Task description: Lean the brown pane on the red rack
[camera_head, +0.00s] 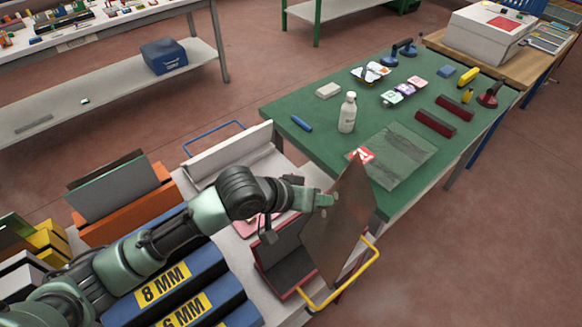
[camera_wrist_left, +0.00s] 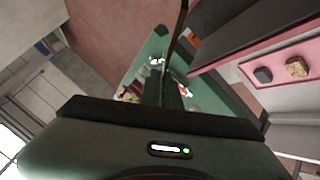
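The brown pane (camera_head: 340,222) is upright and tilted, at the front end of the green table. My left gripper (camera_head: 325,199) is shut on its upper left edge. In the left wrist view the pane (camera_wrist_left: 176,40) shows nearly edge-on as a thin dark strip, between the gripper's fingers (camera_wrist_left: 170,92). The red rack (camera_head: 262,272), with a dark inside and red edges, stands on the cart just left of the pane. In the left wrist view the rack (camera_wrist_left: 262,66) is at the upper right. The pane partly hides the rack, and I cannot tell whether they touch. My right gripper is not in view.
The cart has a yellow handle (camera_head: 350,284) at its front. Left of the rack are blue racks marked 8 MM (camera_head: 165,287) and 6 MM, and an orange rack (camera_head: 125,216) with panes. The green table (camera_head: 290,148) holds a white bottle (camera_head: 347,112) and a clear pane (camera_head: 400,152).

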